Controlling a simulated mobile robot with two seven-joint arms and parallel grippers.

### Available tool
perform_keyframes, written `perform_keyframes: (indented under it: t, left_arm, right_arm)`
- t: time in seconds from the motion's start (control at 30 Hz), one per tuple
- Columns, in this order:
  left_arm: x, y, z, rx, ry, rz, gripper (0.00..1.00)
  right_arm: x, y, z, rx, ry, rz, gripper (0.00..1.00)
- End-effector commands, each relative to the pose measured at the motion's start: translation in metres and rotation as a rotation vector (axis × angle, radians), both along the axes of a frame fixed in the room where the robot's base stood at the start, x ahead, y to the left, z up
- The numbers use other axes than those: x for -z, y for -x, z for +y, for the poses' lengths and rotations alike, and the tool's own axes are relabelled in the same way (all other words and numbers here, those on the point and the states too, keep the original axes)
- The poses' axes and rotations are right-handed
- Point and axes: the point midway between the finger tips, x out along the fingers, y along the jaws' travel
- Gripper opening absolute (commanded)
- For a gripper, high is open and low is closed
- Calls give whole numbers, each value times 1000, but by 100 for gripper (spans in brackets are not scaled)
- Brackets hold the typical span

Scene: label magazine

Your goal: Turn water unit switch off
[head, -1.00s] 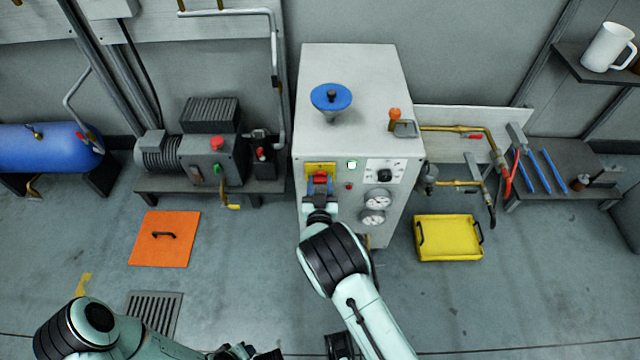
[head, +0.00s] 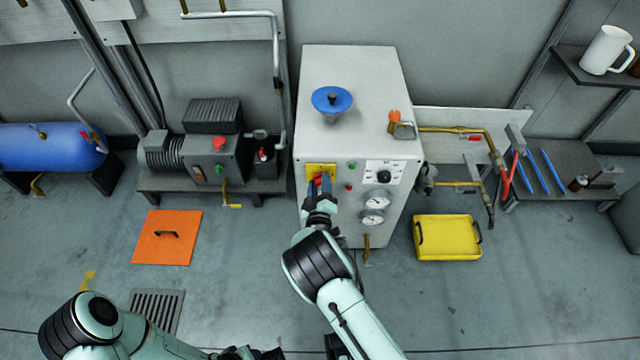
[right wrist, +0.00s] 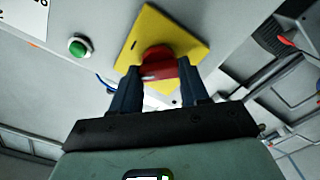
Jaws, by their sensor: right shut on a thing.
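The water unit is a tall grey-white cabinet (head: 350,85) in the middle of the head view. Its red rotary switch (right wrist: 160,66) sits on a yellow plate (right wrist: 182,38), both clear in the right wrist view. In the head view my right gripper (head: 321,181) covers much of the yellow plate (head: 313,168). My right gripper (right wrist: 163,80) is shut on the red switch, one finger on each side. A green lamp (head: 351,166) beside the plate looks unlit. My left gripper (head: 240,352) is partly cut off at the bottom edge, its fingers unclear.
A black knob (head: 384,175) and two gauges (head: 377,200) sit right of the switch. The floor between is clear.

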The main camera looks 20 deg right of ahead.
Motion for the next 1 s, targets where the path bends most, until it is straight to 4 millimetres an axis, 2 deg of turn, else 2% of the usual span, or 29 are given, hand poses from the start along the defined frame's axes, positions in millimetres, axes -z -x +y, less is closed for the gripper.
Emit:
perform_keyframes:
  t: [0.6, 1.0]
  left_arm:
    - [-8, 10, -5, 12, 13, 27, 43]
    - [-8, 11, -5, 12, 14, 30, 43]
  right_arm:
    - [3, 1, 1, 0, 545, 160, 14]
    - [5, 1, 1, 1, 752, 221, 14]
